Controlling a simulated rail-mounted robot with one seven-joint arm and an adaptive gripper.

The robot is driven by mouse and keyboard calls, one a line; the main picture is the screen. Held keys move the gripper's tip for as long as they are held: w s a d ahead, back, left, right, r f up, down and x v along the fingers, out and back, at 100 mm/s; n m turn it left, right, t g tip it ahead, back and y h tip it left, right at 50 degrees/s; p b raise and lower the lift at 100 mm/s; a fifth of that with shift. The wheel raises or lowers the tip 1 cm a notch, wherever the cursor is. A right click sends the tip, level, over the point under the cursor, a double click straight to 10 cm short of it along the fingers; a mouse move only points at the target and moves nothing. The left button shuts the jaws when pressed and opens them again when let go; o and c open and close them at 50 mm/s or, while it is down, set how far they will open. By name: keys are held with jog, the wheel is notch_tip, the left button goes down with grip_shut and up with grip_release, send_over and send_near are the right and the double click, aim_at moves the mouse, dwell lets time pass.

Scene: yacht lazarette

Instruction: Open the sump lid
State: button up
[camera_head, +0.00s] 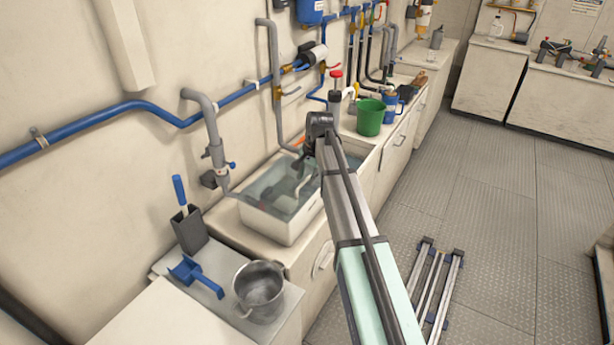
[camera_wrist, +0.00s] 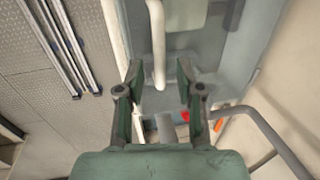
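A white basin (camera_head: 275,224) of clear water is set into the counter by the wall. A pale curved bar (camera_head: 303,186) shows in it, below my gripper (camera_head: 312,150). In the wrist view my gripper (camera_wrist: 158,76) is open, its two fingers well apart. The pale bar (camera_wrist: 157,45) runs down from the top of that view, and its rounded end appears between the fingertips. I cannot tell whether the fingers touch it. A pale panel (camera_wrist: 187,14) lies beside the bar under the water; I cannot tell whether it is the sump lid. My arm hides part of the basin.
A green bucket (camera_head: 370,118) and a red-topped cylinder (camera_head: 335,95) stand behind the basin. A grey drain pipe (camera_head: 213,150) hangs over its left end. A metal pot (camera_head: 259,292) and a blue scoop (camera_head: 196,275) are in front. Rails (camera_head: 437,285) lie on open floor at right.

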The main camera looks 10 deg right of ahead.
grip_shut()
jog(key=shift+r, duration=0.15)
